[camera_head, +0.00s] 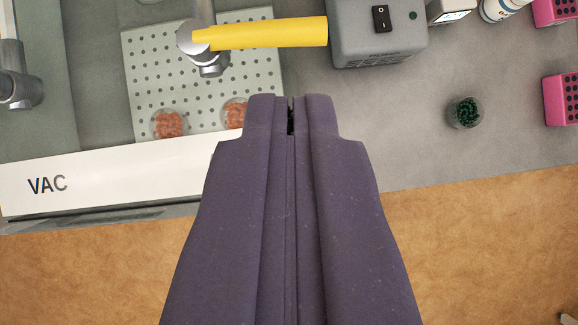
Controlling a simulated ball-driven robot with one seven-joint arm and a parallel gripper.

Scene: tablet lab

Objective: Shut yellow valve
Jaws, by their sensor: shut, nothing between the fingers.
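The yellow valve handle (268,33) is a long yellow lever that points right from a grey metal valve body (203,42) at the top of the view. The valve stands over a perforated light plate. My gripper (290,103) is dark purple and shut with nothing between its fingers. Its tips lie below the yellow lever in the picture, apart from it. How high the gripper is above the bench cannot be told.
A white panel marked VAC (100,181) runs along the bench front. The perforated plate (255,75) holds dishes with reddish pieces (168,124). A grey switch box (378,45) adjoins the lever's end. A cup of green pieces (464,112) and pink racks (562,98) stand right.

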